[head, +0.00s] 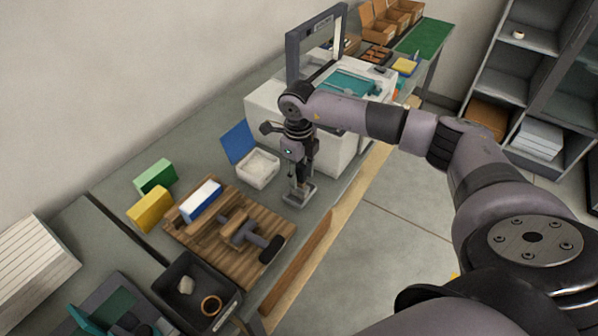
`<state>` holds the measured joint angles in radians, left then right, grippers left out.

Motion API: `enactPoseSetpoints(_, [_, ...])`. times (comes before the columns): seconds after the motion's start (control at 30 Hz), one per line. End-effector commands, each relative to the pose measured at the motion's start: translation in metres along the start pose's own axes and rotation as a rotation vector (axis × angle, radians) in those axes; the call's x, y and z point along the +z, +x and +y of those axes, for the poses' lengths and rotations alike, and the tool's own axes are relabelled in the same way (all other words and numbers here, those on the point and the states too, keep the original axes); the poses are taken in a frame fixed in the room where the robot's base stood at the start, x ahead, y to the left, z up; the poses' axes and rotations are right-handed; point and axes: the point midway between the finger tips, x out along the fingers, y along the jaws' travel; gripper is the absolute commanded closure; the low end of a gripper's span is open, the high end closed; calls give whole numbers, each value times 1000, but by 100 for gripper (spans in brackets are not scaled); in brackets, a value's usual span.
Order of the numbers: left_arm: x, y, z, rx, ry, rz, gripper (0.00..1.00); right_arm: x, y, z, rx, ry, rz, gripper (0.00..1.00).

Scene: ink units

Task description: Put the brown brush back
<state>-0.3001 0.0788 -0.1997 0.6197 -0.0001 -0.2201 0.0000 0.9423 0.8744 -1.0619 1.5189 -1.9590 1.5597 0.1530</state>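A wooden board (190,238) lies on the grey bench. On it are brown pieces (236,222) and a dark grey handle-like piece (253,239); one may be the brown brush, but I cannot tell which. My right gripper (298,193) points down over the bench, right of the board and in front of the white machine. A small grey frame-like shape shows at its fingertips; I cannot tell whether it is held or whether the fingers are open. My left gripper is not in view.
A white container with a blue lid (236,142) stands left of my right gripper. Green (156,177), yellow (150,209) and blue-white (201,201) boxes stand near the board. A black bin (168,283) holds small items. The white machine (265,105) blocks the back.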

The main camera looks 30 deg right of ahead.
Motion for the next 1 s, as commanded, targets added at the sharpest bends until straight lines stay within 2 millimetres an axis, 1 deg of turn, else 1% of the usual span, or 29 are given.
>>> enactPoseSetpoints(0.2, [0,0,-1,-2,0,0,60,0,0,0,0,0,0,63])
enactPoseSetpoints(0.3, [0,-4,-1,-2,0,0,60,0,-4,0,0,0,0,63])
enactPoseSetpoints(0.37, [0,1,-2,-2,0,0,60,1,-7,0,-1,0,-3,63])
enactPoseSetpoints(0.47, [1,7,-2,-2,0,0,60,1,-22,-1,-2,0,-5,63])
enactPoseSetpoints(0.7, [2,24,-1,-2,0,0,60,1,-74,-1,-2,0,-6,63])
enactPoseSetpoints(0.8, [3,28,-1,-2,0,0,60,1,-94,0,-1,0,-4,63])
enactPoseSetpoints(0.9, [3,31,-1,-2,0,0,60,1,-108,0,-1,0,-4,63])
enactPoseSetpoints(1.0, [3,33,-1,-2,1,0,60,0,-118,0,0,-1,-1,63])
